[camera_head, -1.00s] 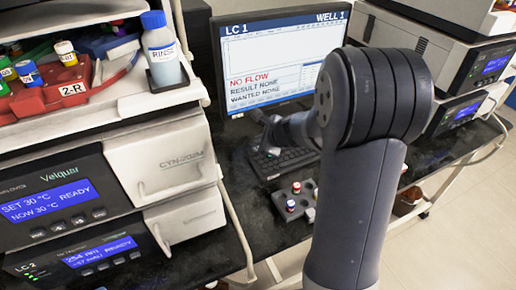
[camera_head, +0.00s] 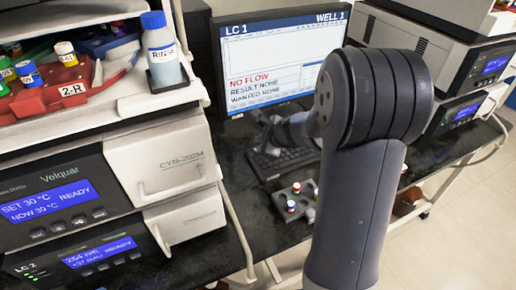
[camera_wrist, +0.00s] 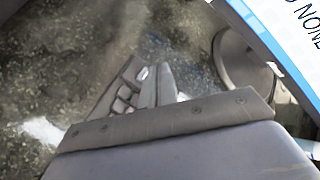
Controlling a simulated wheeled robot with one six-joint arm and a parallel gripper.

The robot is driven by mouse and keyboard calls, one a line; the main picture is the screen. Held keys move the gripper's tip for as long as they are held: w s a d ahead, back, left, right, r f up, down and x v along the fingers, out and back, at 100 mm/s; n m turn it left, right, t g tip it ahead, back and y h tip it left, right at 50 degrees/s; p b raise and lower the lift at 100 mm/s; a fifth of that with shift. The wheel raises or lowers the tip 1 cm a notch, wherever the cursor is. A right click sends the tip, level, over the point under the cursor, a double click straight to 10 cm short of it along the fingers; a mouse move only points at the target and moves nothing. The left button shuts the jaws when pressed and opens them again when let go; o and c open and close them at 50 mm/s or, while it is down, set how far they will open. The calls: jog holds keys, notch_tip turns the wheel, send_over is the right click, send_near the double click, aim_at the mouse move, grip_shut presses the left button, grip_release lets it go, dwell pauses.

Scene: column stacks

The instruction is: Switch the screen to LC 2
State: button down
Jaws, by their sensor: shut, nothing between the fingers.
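The screen (camera_head: 268,62) stands at the back of the bench in the head view and reads LC 1 and WELL 1, with NO FLOW in red. A corner of it also shows in the wrist view (camera_wrist: 292,50). The dark keyboard (camera_head: 284,162) lies in front of it, partly hidden by my arm. A few of its keys show in the wrist view (camera_wrist: 122,98) beside my fingers. My gripper (camera_wrist: 158,78) is shut and empty, close over the keyboard. In the head view the fingers (camera_head: 267,138) are small; I cannot tell whether they touch a key.
A small grey block with coloured-cap vials (camera_head: 293,201) sits in front of the keyboard. Stacked instruments (camera_head: 160,165) stand at the left, with a rinse bottle (camera_head: 162,58) and a red vial rack (camera_head: 40,98) on top. Another instrument stack (camera_head: 470,75) is at the right.

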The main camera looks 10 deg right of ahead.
dwell(0.5)
jog(key=shift+f+b, duration=0.45)
jog(key=shift+b, duration=0.05)
jog(key=shift+f+b, duration=0.4)
dwell(0.5)
jog(key=shift+r, duration=0.15)
jog(key=shift+r+p, duration=0.7)
jog(key=shift+p, duration=0.05)
jog(key=shift+r, duration=0.1)
notch_tip(320, 180, up, 5)
jog(key=p, duration=0.4)
jog(key=shift+p, duration=0.3)
